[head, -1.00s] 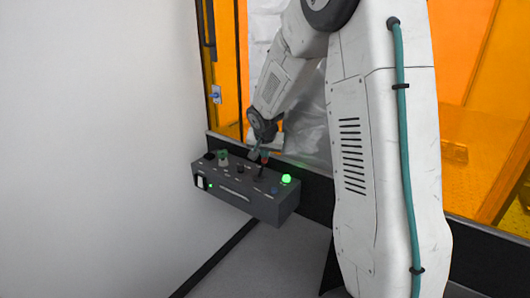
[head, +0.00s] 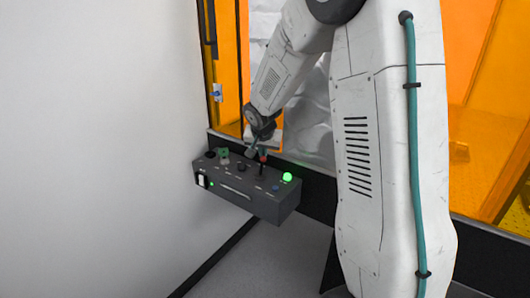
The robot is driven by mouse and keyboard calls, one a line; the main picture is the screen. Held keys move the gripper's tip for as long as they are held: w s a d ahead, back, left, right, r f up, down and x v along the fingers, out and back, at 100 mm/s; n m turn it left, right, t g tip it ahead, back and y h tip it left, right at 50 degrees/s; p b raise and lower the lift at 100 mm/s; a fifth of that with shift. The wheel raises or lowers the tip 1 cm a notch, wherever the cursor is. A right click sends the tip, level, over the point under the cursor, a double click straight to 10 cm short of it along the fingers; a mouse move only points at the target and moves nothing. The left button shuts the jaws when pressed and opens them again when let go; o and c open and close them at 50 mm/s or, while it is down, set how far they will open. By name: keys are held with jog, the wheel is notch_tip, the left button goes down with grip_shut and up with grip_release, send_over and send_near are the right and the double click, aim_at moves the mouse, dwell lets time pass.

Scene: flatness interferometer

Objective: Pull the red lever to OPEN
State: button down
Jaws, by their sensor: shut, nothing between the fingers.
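The red lever (head: 263,157) stands up from the top of the dark grey control box (head: 245,197), a dark stem with a small red top, to the right of the box's middle. My gripper (head: 249,152) reaches down from above and is just left of the lever, shut and empty. The fingertips are small and dark here, and I cannot tell whether they touch the lever. The lettering on the box is too small to read.
A glowing green lamp (head: 287,177) sits at the box's right end. Orange panels (head: 480,90) stand behind; a white wall (head: 90,150) is at left.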

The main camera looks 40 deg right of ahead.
jog(key=shift+s+a+r, duration=0.1)
jog(key=shift+s+a, duration=0.25)
jog(key=shift+a, duration=0.5)
jog(key=shift+s+a, duration=0.3)
jog(key=shift+a, duration=0.55)
jog(key=shift+d, duration=0.1)
jog(key=shift+r, duration=0.15)
jog(key=shift+r, duration=0.7)
